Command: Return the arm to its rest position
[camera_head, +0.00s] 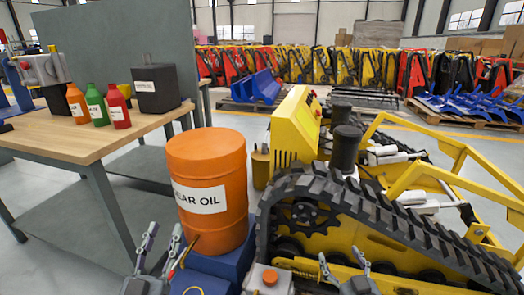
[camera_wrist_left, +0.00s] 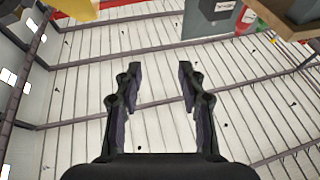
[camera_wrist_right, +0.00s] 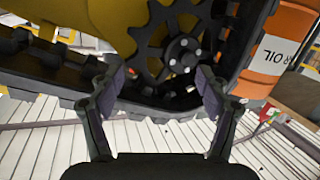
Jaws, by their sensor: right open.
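My left gripper (camera_head: 163,242) is low in the head view, in front of the orange oil drum (camera_head: 208,180). In the left wrist view its fingers (camera_wrist_left: 158,75) stand apart with nothing between them. My right gripper (camera_head: 343,262) is at the bottom of the head view, in front of the yellow tracked carrier (camera_head: 375,240). In the right wrist view its fingers (camera_wrist_right: 160,80) are apart and empty, with the carrier's black sprocket (camera_wrist_right: 178,50) behind them. I cannot tell how far they are from the track.
A workbench (camera_head: 75,140) stands at left with an orange bottle (camera_head: 76,102), a green bottle (camera_head: 96,104), a red bottle (camera_head: 118,106) and a dark canister (camera_head: 157,87). Pallets of blue parts (camera_head: 470,108) and rows of carriers stand behind. Grey floor shows between them.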

